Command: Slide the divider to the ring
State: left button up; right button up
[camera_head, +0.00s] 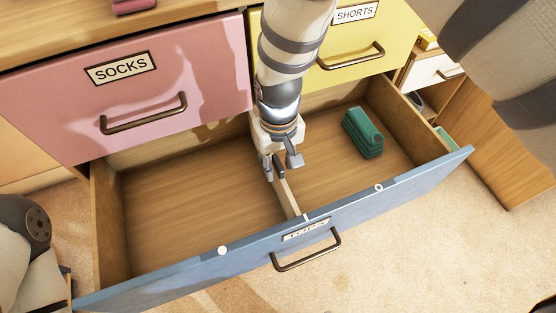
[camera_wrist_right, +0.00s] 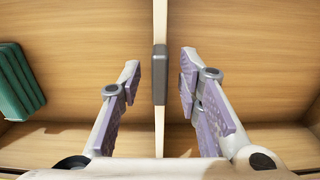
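The divider (camera_head: 288,198) is a thin pale wooden panel standing upright across the open blue drawer; in the wrist view it (camera_wrist_right: 160,130) runs down the middle with a dark grey block on it. The ring (camera_head: 379,187) is a small white circle on the drawer's front rim, right of the divider's front end. A white bar (camera_head: 305,217) marks the rim near the divider, and a white dot (camera_head: 222,251) lies to its left. My right gripper (camera_wrist_right: 160,82) is open, one finger on each side of the divider, with gaps visible. My left gripper's fingers are not discernible.
Folded green clothing (camera_head: 363,134) lies in the drawer's right compartment, also seen in the wrist view (camera_wrist_right: 20,82). The left compartment (camera_head: 190,200) is empty. Closed pink (camera_head: 60,110) and yellow (camera_head: 395,30) drawers stand above. The blue drawer front (camera_head: 400,192) closes the near side.

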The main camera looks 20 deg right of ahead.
jog(key=shift+c, duration=0.3)
grip_shut()
jog(key=shift+d, duration=0.1)
